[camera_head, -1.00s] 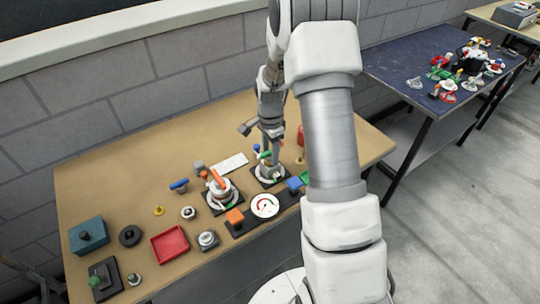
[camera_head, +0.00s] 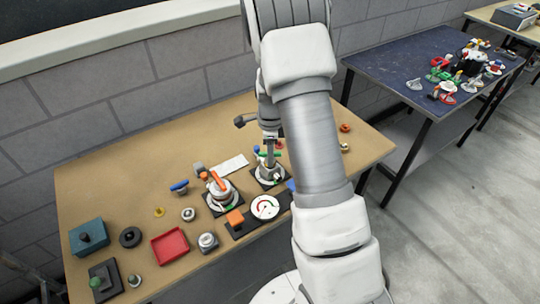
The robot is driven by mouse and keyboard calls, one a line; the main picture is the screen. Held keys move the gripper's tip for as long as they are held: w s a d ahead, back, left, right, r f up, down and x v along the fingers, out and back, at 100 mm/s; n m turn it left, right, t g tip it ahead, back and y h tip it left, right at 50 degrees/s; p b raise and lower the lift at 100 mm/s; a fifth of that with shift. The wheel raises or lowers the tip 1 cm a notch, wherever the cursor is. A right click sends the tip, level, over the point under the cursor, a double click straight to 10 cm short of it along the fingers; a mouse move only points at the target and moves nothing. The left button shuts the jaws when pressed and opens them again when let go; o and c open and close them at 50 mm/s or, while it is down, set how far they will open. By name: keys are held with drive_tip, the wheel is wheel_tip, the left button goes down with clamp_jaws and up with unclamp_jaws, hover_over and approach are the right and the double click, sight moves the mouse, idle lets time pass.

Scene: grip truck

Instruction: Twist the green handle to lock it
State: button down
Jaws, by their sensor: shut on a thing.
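The green handle (camera_head: 275,154) sits on top of a round metal fitting (camera_head: 269,174) on a dark square plate, near the middle of the wooden table. My gripper (camera_head: 268,161) points down over this fitting and is shut at the handle. The fingertips are small and partly merged with the fitting, so the exact grip is hard to see. A second fitting with an orange handle (camera_head: 216,180) stands just to the left on its own dark plate, apart from my gripper.
A red tray (camera_head: 171,245), a teal box (camera_head: 88,236) and small knobs lie to the left. My arm covers the table's right part. A blue table (camera_head: 430,82) stands behind right.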

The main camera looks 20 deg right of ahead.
drive_tip(key=m+p, duration=0.1)
drive_tip(key=m, duration=0.2)
drive_tip(key=m+p, duration=0.2)
drive_tip(key=m, duration=0.2)
drive_tip(key=shift+r, duration=0.1)
drive_tip(key=m+p, duration=0.5)
drive_tip(key=m, duration=0.1)
drive_tip(key=shift+m, duration=0.9)
drive_tip(key=c, duration=0.8)
unclamp_jaws()
wheel_tip(320, 180, up, 7)
drive_tip(key=p, duration=0.6)
drive_tip(key=shift+r, duration=0.2)
